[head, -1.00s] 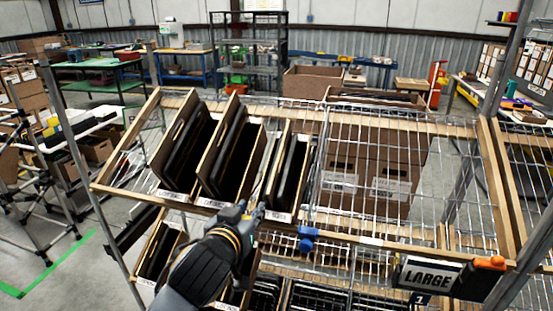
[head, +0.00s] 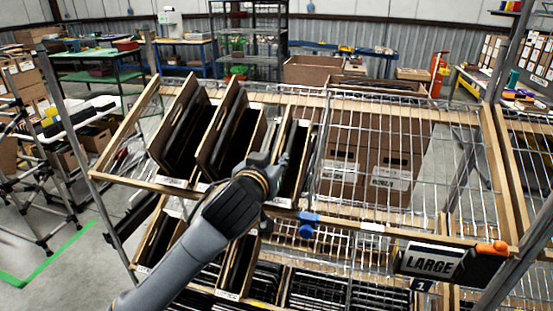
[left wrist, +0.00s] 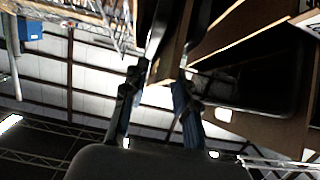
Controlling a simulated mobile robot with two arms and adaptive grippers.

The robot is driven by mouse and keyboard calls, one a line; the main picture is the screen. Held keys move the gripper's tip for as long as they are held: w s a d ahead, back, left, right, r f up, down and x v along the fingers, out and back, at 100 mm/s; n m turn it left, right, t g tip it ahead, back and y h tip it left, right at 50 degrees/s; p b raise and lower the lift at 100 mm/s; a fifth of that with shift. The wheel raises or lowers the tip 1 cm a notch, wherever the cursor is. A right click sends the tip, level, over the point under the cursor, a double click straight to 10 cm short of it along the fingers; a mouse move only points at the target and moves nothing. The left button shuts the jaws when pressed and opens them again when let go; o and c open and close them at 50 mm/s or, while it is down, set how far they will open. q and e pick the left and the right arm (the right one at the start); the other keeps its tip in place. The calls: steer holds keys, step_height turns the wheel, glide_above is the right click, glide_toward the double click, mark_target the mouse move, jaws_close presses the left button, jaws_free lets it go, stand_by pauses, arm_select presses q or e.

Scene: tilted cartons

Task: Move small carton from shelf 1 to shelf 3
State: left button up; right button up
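The small carton (head: 281,203) is the narrow, tilted brown carton on the upper wire shelf, right of two wider ones. It holds dark flat items and has a white label low on its front. My left gripper (head: 276,160) is at this carton's left front side, partly hiding it. In the left wrist view the two dark fingers (left wrist: 168,50) stand apart, with brown carton edges and dark items close beyond their tips. I cannot tell whether they touch the carton. My right gripper is not in view.
Two wider tilted cartons (head: 232,140) stand close on the left. Bare wire shelf (head: 400,150) lies to the right, with brown boxes visible behind the mesh. A wooden front rail (head: 390,240) and a "LARGE" sign (head: 432,262) edge the shelf. More cartons sit on the shelf below.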

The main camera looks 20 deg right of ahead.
arm_select(q)
steer(key=shift+w+d, duration=0.3)
steer(key=shift+w, duration=0.2)
steer(key=shift+c, duration=0.2)
jaws_close()
steer(key=shift+r, duration=0.1)
step_height(320, 180, up, 8)
steer(key=p, duration=0.7)
steer(key=shift+r, duration=0.1)
